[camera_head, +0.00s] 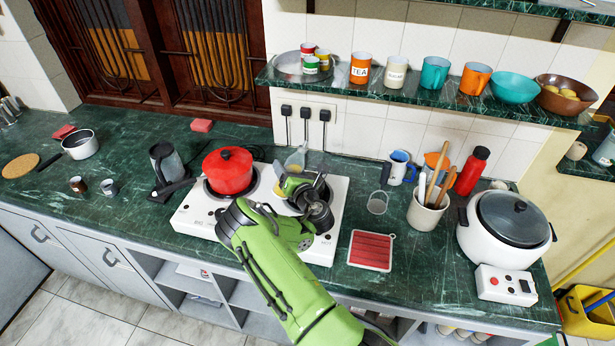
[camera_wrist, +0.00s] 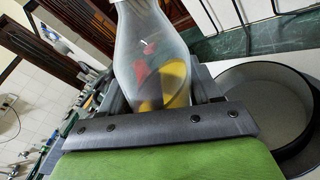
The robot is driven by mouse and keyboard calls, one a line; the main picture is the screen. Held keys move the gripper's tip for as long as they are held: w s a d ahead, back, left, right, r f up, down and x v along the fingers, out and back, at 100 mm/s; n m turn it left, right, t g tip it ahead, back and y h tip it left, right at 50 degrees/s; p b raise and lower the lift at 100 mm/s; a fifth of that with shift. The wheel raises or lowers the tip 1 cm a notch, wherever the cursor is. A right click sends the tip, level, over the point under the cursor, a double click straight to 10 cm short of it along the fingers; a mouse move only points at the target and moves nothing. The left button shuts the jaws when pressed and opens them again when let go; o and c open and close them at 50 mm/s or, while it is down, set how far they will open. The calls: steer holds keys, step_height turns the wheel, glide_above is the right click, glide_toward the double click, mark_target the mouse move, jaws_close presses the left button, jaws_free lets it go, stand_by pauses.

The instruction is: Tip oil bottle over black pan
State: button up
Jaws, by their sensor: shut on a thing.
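A clear glass oil bottle (camera_wrist: 152,60) with yellow oil low inside stands between the jaws of my gripper (camera_wrist: 155,100) in the wrist view. My gripper is shut on its body. In the head view the bottle (camera_head: 296,158) shows above my gripper (camera_head: 290,180), over the white stove; it looks near upright, and its exact tilt is hard to tell. The black pan (camera_wrist: 313,151) is at the right of the wrist view, beside the bottle, and its inside looks empty. In the head view my gripper and wrist hide most of the pan.
A red pot (camera_head: 228,172) sits on the left of the white stove (camera_head: 196,216). A grey kettle (camera_head: 164,165) is farther left. A red trivet (camera_head: 371,250), a utensil holder (camera_head: 425,217) and a rice cooker (camera_head: 505,230) stand to the right. A shelf (camera_head: 420,92) with cups hangs above.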

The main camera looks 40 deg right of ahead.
steer(key=shift+d+r+m+p, duration=0.25)
steer(key=shift+m+p, duration=0.45)
steer(key=shift+p, duration=0.25)
steer(key=shift+a+f+m+y+p, duration=0.2)
steer(key=shift+f+m+y+p, duration=0.1)
steer(key=shift+m+p, duration=0.4)
steer(key=shift+f, duration=0.25)
steer(key=shift+a+f+m+y+p, duration=0.15)
steer(key=shift+a+f+m+p, duration=0.15)
steer(key=shift+m+p, duration=0.4)
steer(key=shift+a+f+m+y+p, duration=0.15)
steer(key=shift+a+f+m+p, duration=0.25)
steer(key=shift+m, duration=0.4)
stand_by(1.8)
steer(key=shift+a+m+g+p, duration=0.15)
steer(key=shift+m+g+p, duration=0.15)
steer(key=shift+m+p, duration=0.5)
stand_by(2.0)
